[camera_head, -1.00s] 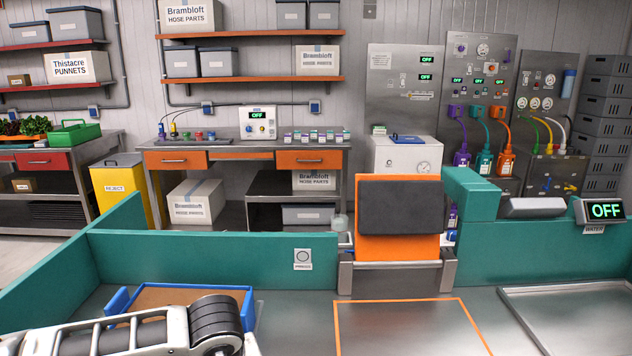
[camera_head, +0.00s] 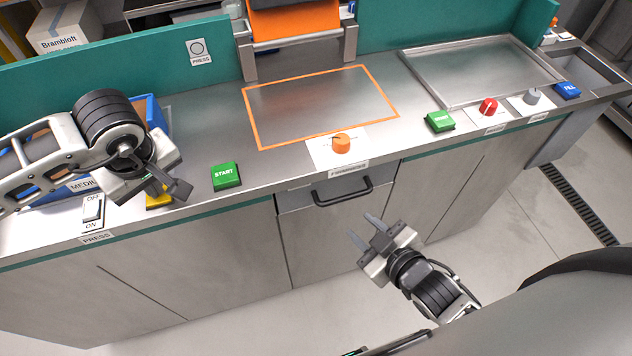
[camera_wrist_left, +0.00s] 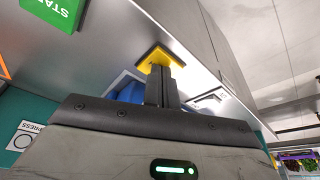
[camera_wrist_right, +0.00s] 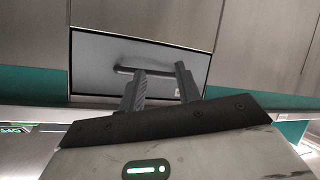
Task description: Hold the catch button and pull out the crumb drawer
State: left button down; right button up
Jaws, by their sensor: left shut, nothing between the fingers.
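The drawer (camera_head: 292,201) with a black bar handle (camera_head: 342,192) is shut in the counter front. In the right wrist view the drawer front (camera_wrist_right: 95,65) and its handle (camera_wrist_right: 125,70) lie beyond my fingers. My right gripper (camera_head: 364,228) is open and empty, below and in front of the handle, apart from it. The yellow button (camera_head: 157,197) on the counter is partly hidden by my left gripper (camera_head: 178,190). My left gripper is shut and empty; in the left wrist view its tips overlap the yellow button (camera_wrist_left: 153,58). I cannot tell whether they touch it.
A green START button (camera_head: 226,176) is right of my left gripper. A white rocker switch (camera_head: 93,208) and a blue tray (camera_head: 157,115) are beside it. An orange knob (camera_head: 342,143) sits above the drawer. The floor (camera_head: 470,250) before the drawer looks clear.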

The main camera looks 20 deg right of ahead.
aim_at(343, 197)
jog(key=d+r+n+g+y, duration=0.1)
jog(key=d+n+y, duration=0.7)
jog(key=n, duration=1.1)
jog(key=shift+y, duration=0.7)
jog(key=x, duration=1.2)
jog(key=shift+a+r, duration=0.15)
jog(key=shift+a, duration=0.35)
